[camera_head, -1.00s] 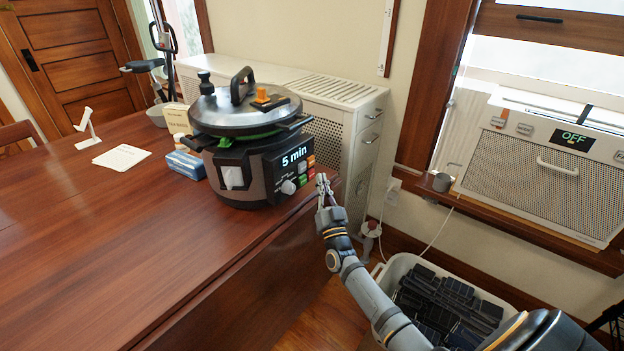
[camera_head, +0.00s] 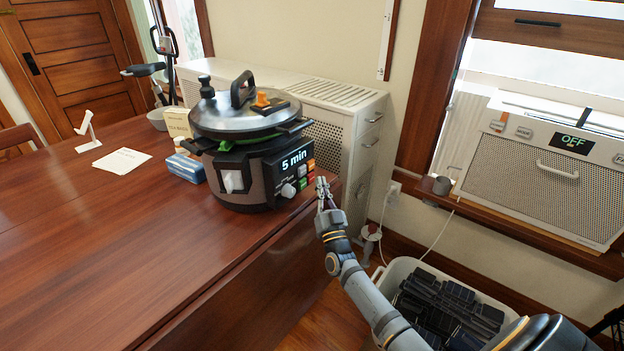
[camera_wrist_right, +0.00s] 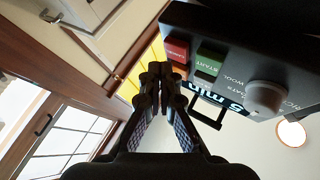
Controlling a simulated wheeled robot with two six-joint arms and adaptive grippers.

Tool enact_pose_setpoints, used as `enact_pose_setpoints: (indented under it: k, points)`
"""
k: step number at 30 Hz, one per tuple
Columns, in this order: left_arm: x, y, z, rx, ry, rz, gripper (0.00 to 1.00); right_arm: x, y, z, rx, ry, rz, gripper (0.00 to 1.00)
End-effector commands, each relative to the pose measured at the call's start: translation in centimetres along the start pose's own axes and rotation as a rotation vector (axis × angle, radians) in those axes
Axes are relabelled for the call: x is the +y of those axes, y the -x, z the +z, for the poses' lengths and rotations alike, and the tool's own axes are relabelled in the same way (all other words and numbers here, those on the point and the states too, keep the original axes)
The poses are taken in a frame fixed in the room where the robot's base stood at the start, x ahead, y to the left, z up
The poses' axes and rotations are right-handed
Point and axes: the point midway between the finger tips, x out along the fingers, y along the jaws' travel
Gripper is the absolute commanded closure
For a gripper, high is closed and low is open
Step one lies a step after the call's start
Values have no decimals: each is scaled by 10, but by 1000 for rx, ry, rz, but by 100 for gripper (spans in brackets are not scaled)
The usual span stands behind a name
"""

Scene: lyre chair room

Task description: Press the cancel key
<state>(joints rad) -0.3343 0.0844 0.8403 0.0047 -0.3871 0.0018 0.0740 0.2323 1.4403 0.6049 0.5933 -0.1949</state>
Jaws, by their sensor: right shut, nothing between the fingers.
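The pressure cooker (camera_head: 236,170) stands on the wooden table, its display reading "5 min". Its front panel carries a round knob (camera_head: 288,191) and small coloured keys at the right edge. In the right wrist view the red key (camera_wrist_right: 177,50), its label too blurred to read surely, sits beside the green START key (camera_wrist_right: 209,63). My right gripper (camera_head: 321,182) is shut and empty, just right of the panel's keys. In the wrist view its fingertips (camera_wrist_right: 160,70) are close to the red key; I cannot tell whether they touch it. My left gripper is not in view.
The table (camera_head: 130,240) is clear in front of the cooker. A blue box (camera_head: 186,168) and white paper (camera_head: 121,160) lie left of it. A white cabinet (camera_head: 345,125) stands behind.

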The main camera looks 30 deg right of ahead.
Motion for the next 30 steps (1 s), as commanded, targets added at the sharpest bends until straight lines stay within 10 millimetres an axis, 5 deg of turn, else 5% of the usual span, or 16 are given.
enact_pose_setpoints:
  k: [30]
  points:
    - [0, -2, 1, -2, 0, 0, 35, -4, -6, 4, 0, 0, 0, 100]
